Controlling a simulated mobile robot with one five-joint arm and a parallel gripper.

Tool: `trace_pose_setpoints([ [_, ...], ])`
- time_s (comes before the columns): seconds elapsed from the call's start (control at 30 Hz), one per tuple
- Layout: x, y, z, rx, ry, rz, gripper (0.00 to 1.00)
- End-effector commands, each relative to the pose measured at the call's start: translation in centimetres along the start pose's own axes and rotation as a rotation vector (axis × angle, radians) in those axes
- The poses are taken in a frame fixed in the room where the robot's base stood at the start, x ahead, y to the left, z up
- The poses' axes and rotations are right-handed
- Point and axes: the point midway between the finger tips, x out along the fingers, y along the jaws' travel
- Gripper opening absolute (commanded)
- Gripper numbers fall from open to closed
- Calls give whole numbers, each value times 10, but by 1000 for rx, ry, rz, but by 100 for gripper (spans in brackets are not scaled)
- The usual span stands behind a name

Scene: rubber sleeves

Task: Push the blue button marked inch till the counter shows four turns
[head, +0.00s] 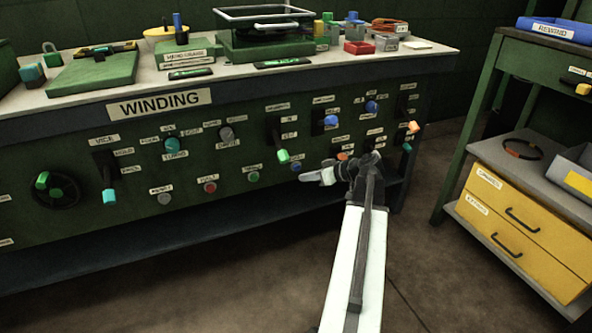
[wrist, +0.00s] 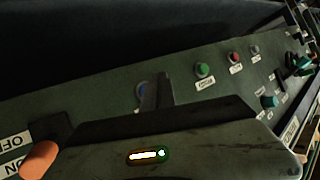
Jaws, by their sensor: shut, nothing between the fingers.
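The blue button (head: 296,167) sits low on the green front panel of the winding bench, in the row of round buttons. Its label is hidden or too small to read. My gripper (head: 304,179) is shut and empty, its tip just below and in front of this button in the head view. In the wrist view the fingertips (wrist: 153,91) cover much of the blue button (wrist: 140,91), leaving a blue edge at their left. I cannot tell whether they touch it. Small dark displays (head: 283,63) lie on the bench top; I cannot read a turn count.
A green button (head: 254,178), a red one (head: 210,188) and a grey one (head: 164,198) run leftward from the blue button. A green-tipped lever (head: 282,156) stands out just above left. In the wrist view an orange knob (wrist: 40,160) is close at lower left.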

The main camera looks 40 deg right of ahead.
Motion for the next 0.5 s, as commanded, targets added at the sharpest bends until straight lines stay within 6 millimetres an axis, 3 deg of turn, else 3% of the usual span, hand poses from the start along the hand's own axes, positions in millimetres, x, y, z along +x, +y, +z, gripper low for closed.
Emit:
trace_pose_setpoints([
  [0.2,16,13,-12,0,0,1,0],
  [0.5,17,13,-13,0,0,1,0],
])
